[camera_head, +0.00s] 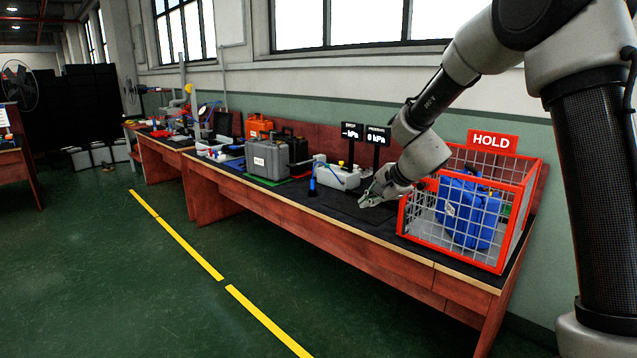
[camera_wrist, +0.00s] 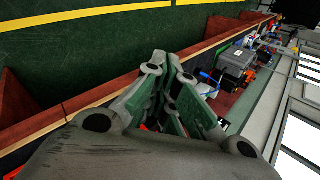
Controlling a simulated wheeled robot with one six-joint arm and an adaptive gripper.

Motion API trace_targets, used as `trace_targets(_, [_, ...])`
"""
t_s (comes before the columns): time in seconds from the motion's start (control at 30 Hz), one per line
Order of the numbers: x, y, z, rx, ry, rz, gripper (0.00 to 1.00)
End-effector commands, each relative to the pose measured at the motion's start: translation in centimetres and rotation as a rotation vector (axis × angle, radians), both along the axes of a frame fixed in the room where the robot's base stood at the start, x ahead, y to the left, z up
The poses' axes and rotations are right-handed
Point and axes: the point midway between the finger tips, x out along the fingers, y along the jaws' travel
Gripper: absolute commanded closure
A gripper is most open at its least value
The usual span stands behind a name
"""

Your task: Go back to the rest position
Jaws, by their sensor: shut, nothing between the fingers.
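My gripper (camera_head: 369,200) is in front of the left side of the red-framed wire cage, above the dark bench top. In the wrist view my gripper (camera_wrist: 172,60) points along the bench, its fingers together with nothing visible between them. My arm comes down from the upper right of the head view.
The red cage (camera_head: 518,224) with a HOLD sign (camera_head: 492,141) holds a blue jerrycan (camera_head: 467,212). The green floor (camera_head: 130,270) is clear.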

Motion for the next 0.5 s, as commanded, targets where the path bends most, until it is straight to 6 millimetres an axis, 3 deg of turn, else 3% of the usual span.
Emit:
trace_targets(0.03, [-3.9,-1.1,1.3,-0.084,-0.001,0.155,1.0])
trace_targets(0.1, [-9.4,-3.0,2.3,-0.208,0.008,0.376,1.0])
trace_targets(0.3, [-24.3,-10.8,4.7,-0.516,0.076,0.845,1.0])
trace_targets(0.4, [-30.6,-15.1,5.8,-0.651,0.118,0.981,1.0])
trace_targets(0.5, [-35.4,-18.5,6.7,-0.765,0.141,1.023,1.0])
